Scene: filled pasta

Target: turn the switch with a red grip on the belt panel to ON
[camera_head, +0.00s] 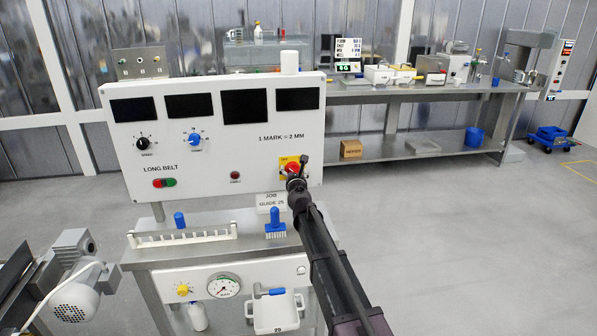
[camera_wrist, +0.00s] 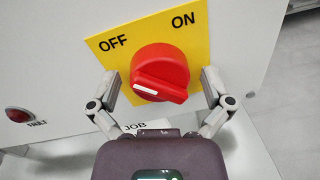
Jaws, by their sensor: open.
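The switch with a red grip (camera_wrist: 162,66) sits on a yellow plate (camera_wrist: 187,42) marked OFF at left and ON at right. The white mark on its grip is at the left end, on the OFF side. In the head view the red switch (camera_head: 292,168) is at the lower right of the white belt panel (camera_head: 225,180), partly hidden by my arm. My gripper (camera_wrist: 159,76) is open, with one finger to the left of the red grip and one to the right. Small gaps seem to show; contact is unclear. My gripper (camera_head: 296,183) is at the switch in the head view too.
A red lamp (camera_head: 235,175) and a red-green switch (camera_head: 165,183) are on the same panel, left of the switch.

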